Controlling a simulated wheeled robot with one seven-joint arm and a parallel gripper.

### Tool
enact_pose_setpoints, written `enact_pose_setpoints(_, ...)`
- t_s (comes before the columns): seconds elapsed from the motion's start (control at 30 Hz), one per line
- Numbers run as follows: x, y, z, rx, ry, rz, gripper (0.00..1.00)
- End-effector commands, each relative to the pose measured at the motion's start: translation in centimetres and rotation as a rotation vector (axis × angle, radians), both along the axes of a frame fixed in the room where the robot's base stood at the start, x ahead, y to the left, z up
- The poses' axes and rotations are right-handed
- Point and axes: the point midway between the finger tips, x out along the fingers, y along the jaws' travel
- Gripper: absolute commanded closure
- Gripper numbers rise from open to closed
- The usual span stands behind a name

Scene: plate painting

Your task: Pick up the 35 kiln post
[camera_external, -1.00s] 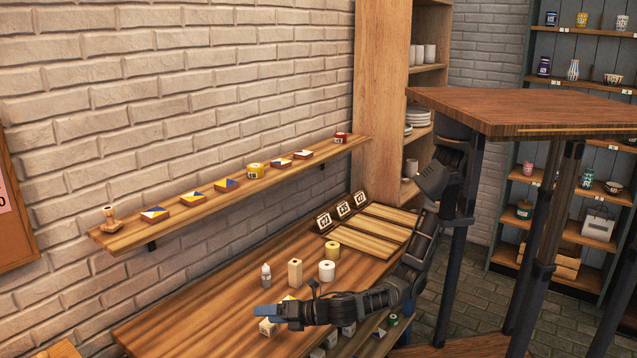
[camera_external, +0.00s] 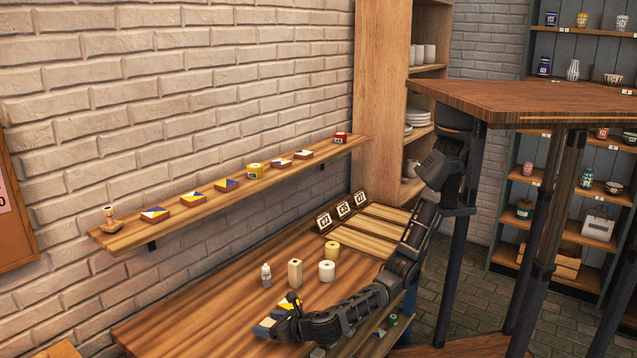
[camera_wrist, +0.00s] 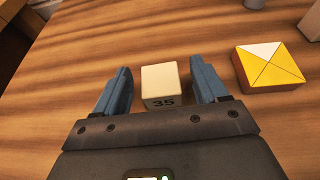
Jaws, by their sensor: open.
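The 35 kiln post (camera_wrist: 160,80) is a small cream block with a dark "35" on its near face, standing on the wooden table (camera_wrist: 75,55). In the wrist view it sits between the two blue fingers of my gripper (camera_wrist: 160,92), with a gap on each side. My gripper is open and holds nothing.
A yellow and white tile (camera_wrist: 268,68) lies close to the right finger. A small bottle (camera_external: 266,275), a square tan post (camera_external: 295,273), a white cylinder (camera_external: 327,271) and a yellowish cylinder (camera_external: 332,249) stand farther back. The table to the left is clear.

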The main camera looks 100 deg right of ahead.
Motion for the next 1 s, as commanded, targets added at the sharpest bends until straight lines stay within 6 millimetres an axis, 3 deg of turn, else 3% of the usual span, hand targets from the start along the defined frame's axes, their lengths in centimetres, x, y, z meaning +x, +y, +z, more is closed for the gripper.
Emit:
enact_pose_setpoints(0.2,1.6,-1.4,-0.9,0.000,0.000,0.000,0.28)
enact_pose_setpoints(0.47,1.7,-1.4,-0.9,0.000,0.000,0.001,0.29)
enact_pose_setpoints(1.0,1.7,-1.4,-0.9,0.001,-0.001,0.001,0.80)
